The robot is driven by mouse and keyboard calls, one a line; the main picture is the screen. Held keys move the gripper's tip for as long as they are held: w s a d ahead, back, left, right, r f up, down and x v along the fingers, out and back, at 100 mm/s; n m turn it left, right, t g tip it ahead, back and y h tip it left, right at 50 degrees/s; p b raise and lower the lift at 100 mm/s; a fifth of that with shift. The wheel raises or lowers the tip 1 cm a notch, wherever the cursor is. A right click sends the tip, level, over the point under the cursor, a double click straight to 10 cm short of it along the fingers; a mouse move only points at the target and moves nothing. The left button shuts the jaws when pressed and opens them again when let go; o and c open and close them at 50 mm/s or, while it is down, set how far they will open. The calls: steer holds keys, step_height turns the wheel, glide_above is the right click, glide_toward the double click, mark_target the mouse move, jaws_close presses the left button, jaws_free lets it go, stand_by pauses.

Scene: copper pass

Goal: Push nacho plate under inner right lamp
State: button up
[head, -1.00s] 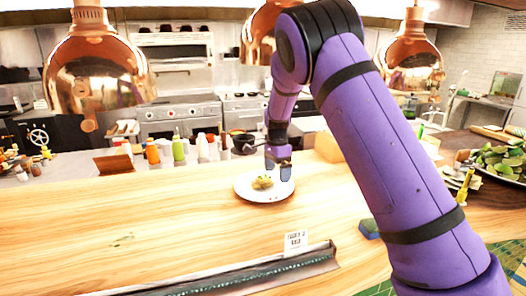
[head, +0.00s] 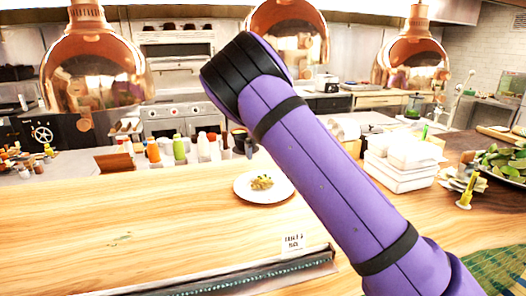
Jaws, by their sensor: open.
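Three copper lamps hang above: one at left (head: 92,68), one in the middle (head: 300,42) and one at right (head: 412,62). The plate appears below the middle lamp in the picture. My gripper cannot be made out; my arm's upper link blocks the space behind it.
Several sauce bottles (head: 179,148) stand along the counter's far side. White stacked containers (head: 398,168) and a plate of green food (head: 503,160) are at right. A dark rail (head: 235,280) and a small sign (head: 293,243) lie nearer. The counter left of the plate is clear.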

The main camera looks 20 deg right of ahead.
mark_target(263, 177)
steer(key=shift+w+a+r, duration=0.1)
stand_by(0.4)
step_height(263, 177, down, 11)
steer(key=shift+r, duration=0.1)
stand_by(0.4)
